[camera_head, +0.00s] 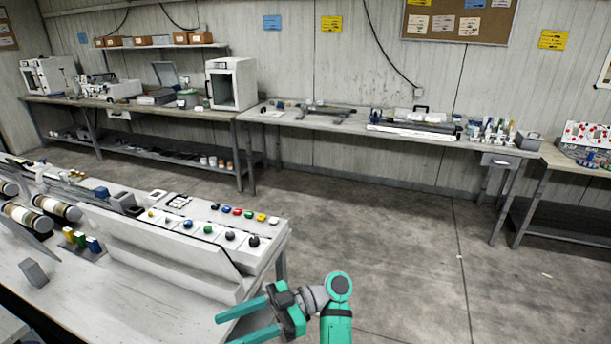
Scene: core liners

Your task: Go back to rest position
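My gripper (232,329) is at the bottom centre of the head view, at the end of my teal and grey arm. Its two teal fingers point left and are spread apart. Nothing shows between them, though the lower finger is cut off by the bottom edge. The gripper is in front of the right end of the near white table (180,312). I cannot tell its height above the table.
The near table holds a sloped white panel (160,240), core liners (28,217) at left and a grey block (33,273). Small coloured knobs line its back. Benches (400,133) with equipment stand along the wall. The concrete floor (400,250) at right is clear.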

